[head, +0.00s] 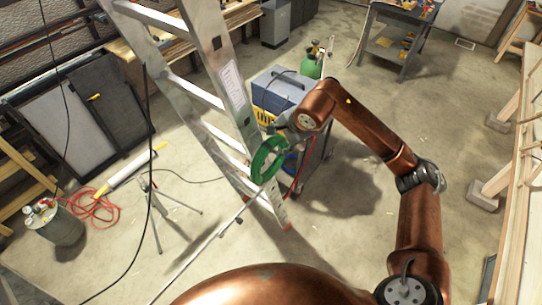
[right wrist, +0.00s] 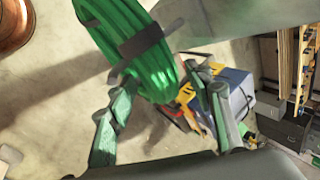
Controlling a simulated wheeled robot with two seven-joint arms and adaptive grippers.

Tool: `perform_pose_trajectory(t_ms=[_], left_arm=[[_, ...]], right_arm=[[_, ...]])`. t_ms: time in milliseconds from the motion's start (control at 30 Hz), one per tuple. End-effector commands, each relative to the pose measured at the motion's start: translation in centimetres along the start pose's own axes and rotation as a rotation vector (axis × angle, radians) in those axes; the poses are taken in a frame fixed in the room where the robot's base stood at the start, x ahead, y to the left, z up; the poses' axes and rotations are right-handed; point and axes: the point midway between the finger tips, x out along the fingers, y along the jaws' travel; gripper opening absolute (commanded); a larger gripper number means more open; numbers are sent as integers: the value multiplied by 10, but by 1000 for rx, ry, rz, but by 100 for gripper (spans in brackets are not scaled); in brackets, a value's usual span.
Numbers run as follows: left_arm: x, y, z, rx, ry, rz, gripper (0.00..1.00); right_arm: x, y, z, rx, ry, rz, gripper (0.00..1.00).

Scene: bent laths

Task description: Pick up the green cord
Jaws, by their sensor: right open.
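The green cord (head: 262,163) is a coil in front of the ladder's right rail in the head view. In the right wrist view the coiled cord (right wrist: 153,75) has a dark band around it, and its upper part runs out of the frame. My right gripper (head: 276,133) is at the upper right of the coil. In the right wrist view its two fingers (right wrist: 165,105) are spread, and the lower end of the coil shows between and beyond them. I cannot tell whether they touch it. What holds the coil up is not clear. My left gripper is not in view.
The aluminium ladder (head: 222,72) stands close to the coil. A cart with a blue and grey machine (head: 284,92) is just behind. A thin tripod stand (head: 152,208), a metal canister (head: 56,226) and a red hose (head: 97,207) are at left.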

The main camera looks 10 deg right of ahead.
Motion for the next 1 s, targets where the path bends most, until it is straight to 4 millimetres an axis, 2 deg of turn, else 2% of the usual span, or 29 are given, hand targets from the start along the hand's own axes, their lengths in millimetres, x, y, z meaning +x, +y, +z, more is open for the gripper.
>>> perform_pose_trajectory(t_ms=[300, 1000], left_arm=[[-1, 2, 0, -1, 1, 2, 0], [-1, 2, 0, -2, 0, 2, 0]], right_arm=[[6, 0, 0, 0, -1, -1, 47], [6, 1, 1, -1, -2, 0, 0]])
